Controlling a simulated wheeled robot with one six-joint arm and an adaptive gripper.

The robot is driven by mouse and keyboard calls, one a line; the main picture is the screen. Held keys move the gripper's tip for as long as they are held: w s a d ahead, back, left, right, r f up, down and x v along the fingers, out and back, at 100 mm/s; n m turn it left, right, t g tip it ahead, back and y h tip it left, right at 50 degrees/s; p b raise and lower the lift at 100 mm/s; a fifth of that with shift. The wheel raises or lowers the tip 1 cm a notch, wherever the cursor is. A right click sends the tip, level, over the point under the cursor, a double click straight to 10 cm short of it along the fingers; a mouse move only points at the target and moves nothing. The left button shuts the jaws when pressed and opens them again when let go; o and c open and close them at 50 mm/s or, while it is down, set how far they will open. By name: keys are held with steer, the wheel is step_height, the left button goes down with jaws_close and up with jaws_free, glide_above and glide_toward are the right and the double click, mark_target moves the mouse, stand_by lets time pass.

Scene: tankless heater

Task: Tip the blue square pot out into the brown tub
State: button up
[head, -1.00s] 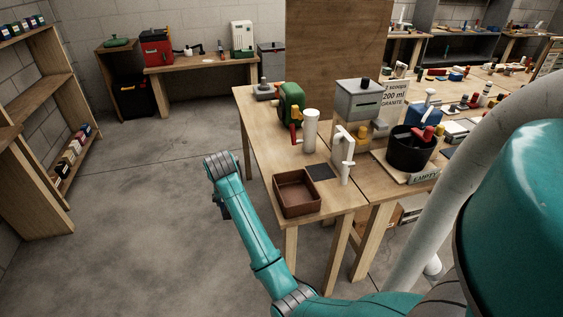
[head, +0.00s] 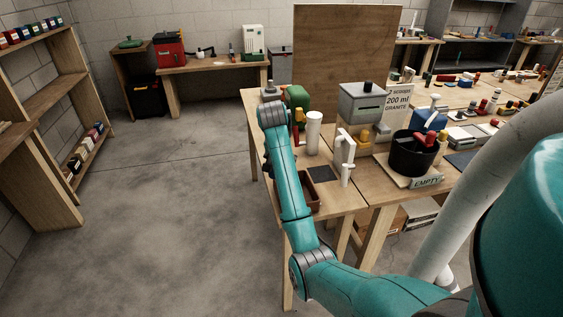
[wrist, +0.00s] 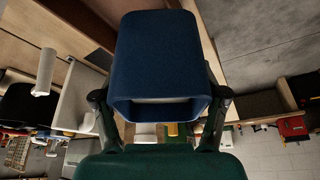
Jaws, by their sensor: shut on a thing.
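The blue square pot (wrist: 160,55) fills the upper middle of the wrist view, held between the two dark fingers of my gripper (wrist: 162,103). The wrist view looks turned over, with the floor at its top. The pot's rim is toward the lower edge of that view; its contents cannot be made out. In the head view my arm hides both the pot and most of my gripper. The brown tub (head: 312,192) stands on the near end of the wooden table, partly hidden behind my arm.
A white cylinder (head: 313,132), a green can (head: 297,98) and a white stand (head: 345,160) are close to the tub. A grey hopper (head: 362,104) and a black bucket (head: 411,154) are further right. The floor (head: 160,210) left of the table is clear.

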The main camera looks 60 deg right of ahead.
steer(key=shift+a, duration=0.1)
steer(key=shift+f, duration=1.5)
steer(key=t, duration=0.2)
steer(key=r+m+t+y, duration=0.1)
steer(key=t, duration=0.1)
steer(key=shift+w, duration=0.35)
steer(key=t, duration=0.3)
steer(key=shift+w+a+f+m, duration=0.1)
steer(key=shift+f+m, duration=0.05)
steer(key=shift+m, duration=0.15)
steer(key=shift+w+t, duration=0.2)
steer(key=shift+t, duration=0.4)
